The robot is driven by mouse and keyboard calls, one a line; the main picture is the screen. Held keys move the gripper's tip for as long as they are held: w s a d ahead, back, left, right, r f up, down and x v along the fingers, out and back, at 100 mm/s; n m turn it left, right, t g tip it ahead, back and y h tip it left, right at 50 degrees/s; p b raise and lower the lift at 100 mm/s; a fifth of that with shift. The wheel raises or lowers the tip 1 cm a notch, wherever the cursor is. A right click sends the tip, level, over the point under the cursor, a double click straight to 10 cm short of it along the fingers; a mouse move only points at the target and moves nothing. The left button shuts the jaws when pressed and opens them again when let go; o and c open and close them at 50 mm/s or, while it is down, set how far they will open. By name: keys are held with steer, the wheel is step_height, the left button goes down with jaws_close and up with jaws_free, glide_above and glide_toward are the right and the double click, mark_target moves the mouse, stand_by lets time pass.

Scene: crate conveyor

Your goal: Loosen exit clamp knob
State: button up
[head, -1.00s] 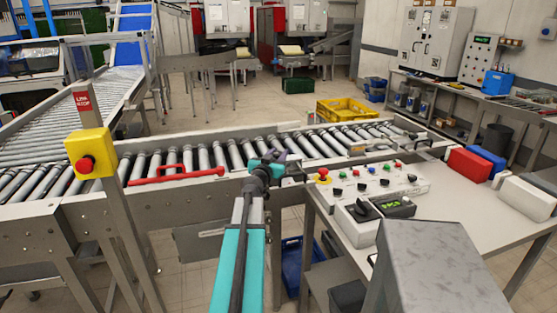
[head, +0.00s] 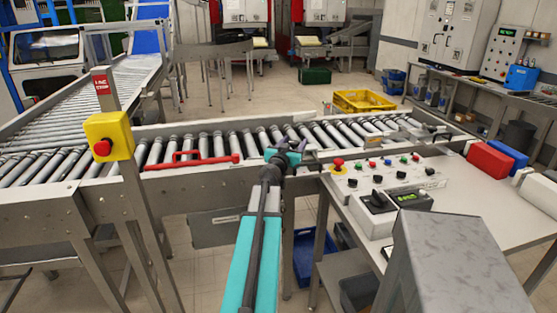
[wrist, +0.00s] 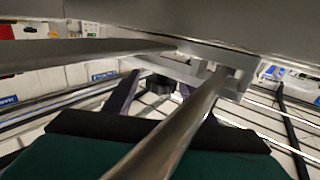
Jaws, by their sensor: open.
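My gripper (head: 298,150), at the end of the teal arm, is at the near side rail of the roller conveyor (head: 225,172). It is open, with nothing seen between its fingers. In the wrist view, the dark fingers of my gripper (wrist: 158,92) point towards a grey metal frame, and a round metal bar (wrist: 185,125) crosses close to the lens. I cannot tell whether the fingers touch anything. I cannot pick out the exit clamp knob for certain in either view; small dark fittings (head: 430,131) sit at the conveyor's right end.
A table with a control panel (head: 385,170) and a red stop button (head: 338,166) stands right of my arm. A yellow stop box (head: 108,136) stands on a post at left. A yellow crate (head: 365,101) is on the floor behind.

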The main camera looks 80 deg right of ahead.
steer(key=shift+w+d+r+m+g+y+p, duration=0.15)
steer(key=shift+m+g+p, duration=0.45)
steer(key=shift+p, duration=0.7)
steer(key=shift+s+a+m+g+y+p, duration=0.15)
steer(key=shift+m+g+p, duration=0.15)
steer(key=shift+g+p, duration=0.75)
steer(key=m+g+y+p, duration=0.1)
steer(key=m+g+p, duration=0.1)
steer(key=p, duration=0.8)
steer(key=shift+w+m+g+y, duration=0.1)
steer(key=shift+m+g+y, duration=0.25)
steer(key=shift+g, duration=0.2)
